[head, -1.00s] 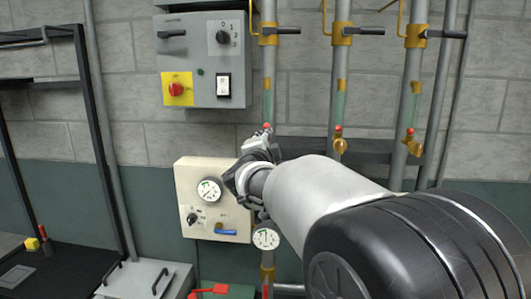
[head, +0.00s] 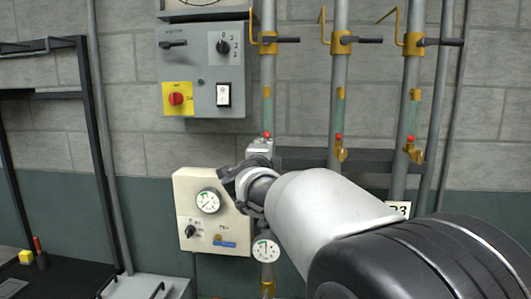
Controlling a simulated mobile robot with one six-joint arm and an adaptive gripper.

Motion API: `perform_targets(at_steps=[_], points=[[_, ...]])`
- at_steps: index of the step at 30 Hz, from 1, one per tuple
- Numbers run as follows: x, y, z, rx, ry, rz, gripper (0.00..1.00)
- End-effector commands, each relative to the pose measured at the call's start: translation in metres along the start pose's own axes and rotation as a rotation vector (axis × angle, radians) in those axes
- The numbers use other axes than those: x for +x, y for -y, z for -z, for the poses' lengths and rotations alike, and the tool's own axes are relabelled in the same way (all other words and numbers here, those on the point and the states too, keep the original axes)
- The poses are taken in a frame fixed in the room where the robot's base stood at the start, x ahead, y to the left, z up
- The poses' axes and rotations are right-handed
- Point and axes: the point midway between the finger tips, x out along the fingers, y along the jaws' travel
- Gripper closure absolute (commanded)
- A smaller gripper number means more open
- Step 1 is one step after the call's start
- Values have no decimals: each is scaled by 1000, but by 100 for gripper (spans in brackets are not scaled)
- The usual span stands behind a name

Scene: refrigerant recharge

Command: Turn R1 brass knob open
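Three vertical pipes stand against the wall, each with a sight glass and a red tip. Brass knobs show below the red tips on the middle pipe (head: 341,155) and the right pipe (head: 414,152). A label ending in "3" (head: 398,209) is partly visible by the right pipe. The left pipe (head: 267,75) has a red tip (head: 267,135), but no brass knob shows below it; my gripper covers that spot. My gripper (head: 259,146) is at the left pipe just under the red tip. Its fingers are small and partly hidden by my arm, so contact and opening cannot be told.
A grey switch box (head: 203,98) hangs above left. A black frame (head: 95,150) stands at left.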

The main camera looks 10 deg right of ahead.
Motion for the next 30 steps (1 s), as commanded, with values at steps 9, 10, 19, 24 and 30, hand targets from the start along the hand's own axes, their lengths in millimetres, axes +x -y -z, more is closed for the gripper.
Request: perform_targets(at_steps=[9, 10, 19, 24, 30], points=[[0, 0, 0, 0, 0, 0, 60], [0, 0, 0, 0, 0, 0, 58], [0, 0, 0, -1, 0, 0, 53], [-5, 0, -1, -1, 1, 0, 53], [-39, 2, -1, -1, 4, 1, 53]])
